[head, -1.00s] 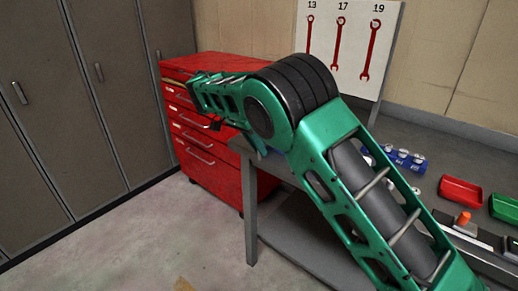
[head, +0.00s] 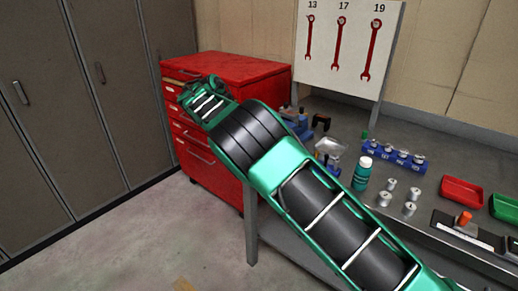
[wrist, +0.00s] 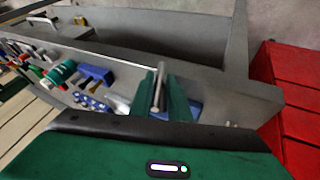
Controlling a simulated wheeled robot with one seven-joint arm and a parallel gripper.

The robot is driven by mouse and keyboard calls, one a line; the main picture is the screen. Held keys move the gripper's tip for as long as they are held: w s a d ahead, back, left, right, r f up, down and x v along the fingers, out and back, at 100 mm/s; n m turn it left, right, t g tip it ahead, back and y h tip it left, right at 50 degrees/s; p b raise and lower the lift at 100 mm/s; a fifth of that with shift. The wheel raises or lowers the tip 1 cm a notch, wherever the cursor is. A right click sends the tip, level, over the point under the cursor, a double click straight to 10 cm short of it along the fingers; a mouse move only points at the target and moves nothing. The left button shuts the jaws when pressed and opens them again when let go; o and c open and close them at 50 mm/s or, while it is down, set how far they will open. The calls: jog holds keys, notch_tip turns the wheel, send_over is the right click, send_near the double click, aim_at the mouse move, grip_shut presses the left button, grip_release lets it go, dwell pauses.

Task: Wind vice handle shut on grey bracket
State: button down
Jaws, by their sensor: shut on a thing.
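In the wrist view, my gripper (wrist: 165,92) has its green fingers closed around a thin silver bar (wrist: 159,88), which looks like the vice handle. A blue part (wrist: 192,110) shows beside and behind the fingers and seems to be the vice body. In the head view, blue parts with a dark piece (head: 303,128) show at the back left of the bench, just past my arm. My arm hides most of that area there, and I cannot make out the fingers. I cannot pick out the grey bracket for certain in either view.
The grey bench (head: 345,205) carries a green bottle (head: 362,174), several silver cylinders (head: 410,209), a blue rack (head: 400,158), a red tray (head: 461,192) and a green tray (head: 503,207). A red drawer cabinet (head: 235,68) stands at the bench's left end. Open floor lies in front.

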jog(key=c, duration=1.8)
grip_release()
jog(key=shift+d, duration=0.2)
jog(key=shift+a, duration=0.1)
jog(key=shift+w+a+r, duration=0.1)
jog(key=shift+a+r, duration=0.25)
jog(key=shift+r, duration=0.1)
jog(key=v, duration=0.9)
jog(key=shift+a+r, duration=0.2)
jog(key=shift+r, duration=0.1)
